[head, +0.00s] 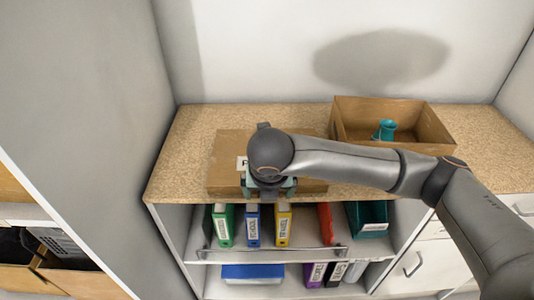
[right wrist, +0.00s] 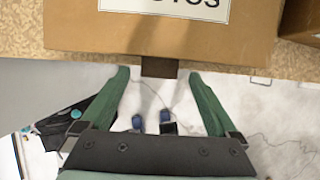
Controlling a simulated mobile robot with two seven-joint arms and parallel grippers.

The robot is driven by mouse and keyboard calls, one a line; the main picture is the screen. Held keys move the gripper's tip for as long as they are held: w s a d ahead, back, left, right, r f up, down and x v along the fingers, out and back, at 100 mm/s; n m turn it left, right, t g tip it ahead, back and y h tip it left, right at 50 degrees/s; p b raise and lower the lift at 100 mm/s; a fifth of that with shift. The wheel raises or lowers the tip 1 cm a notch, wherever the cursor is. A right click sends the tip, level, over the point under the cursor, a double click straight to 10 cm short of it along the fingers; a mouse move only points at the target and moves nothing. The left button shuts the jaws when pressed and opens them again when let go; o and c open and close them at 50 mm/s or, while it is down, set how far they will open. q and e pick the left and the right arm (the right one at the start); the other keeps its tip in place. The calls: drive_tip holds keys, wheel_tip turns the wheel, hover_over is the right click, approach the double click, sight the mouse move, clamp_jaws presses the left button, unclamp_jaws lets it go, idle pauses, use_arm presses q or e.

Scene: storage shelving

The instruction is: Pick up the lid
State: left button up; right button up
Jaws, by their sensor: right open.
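A brown cardboard piece with a white label, seemingly the lid (head: 223,175), lies on the speckled countertop in the head view. It fills the top of the right wrist view (right wrist: 90,32), where a small dark tab sticks out from its front edge. My right gripper (head: 268,188) is over the front edge of the lid. In the right wrist view my right gripper (right wrist: 158,76) has its green fingers spread, one on each side of the tab, with nothing held. My arm hides part of the lid in the head view. My left gripper is not in view.
An open cardboard box (head: 350,133) holding a teal vase-like object (head: 384,131) stands to the right on the countertop (head: 185,150). Binders (head: 223,226) and a green holder (head: 368,219) fill the shelf below. A grey panel (head: 90,100) closes the left side.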

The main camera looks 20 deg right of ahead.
drive_tip(key=shift+w+f, duration=0.2)
drive_tip(key=shift+f, duration=0.25)
drive_tip(key=c, duration=1.5)
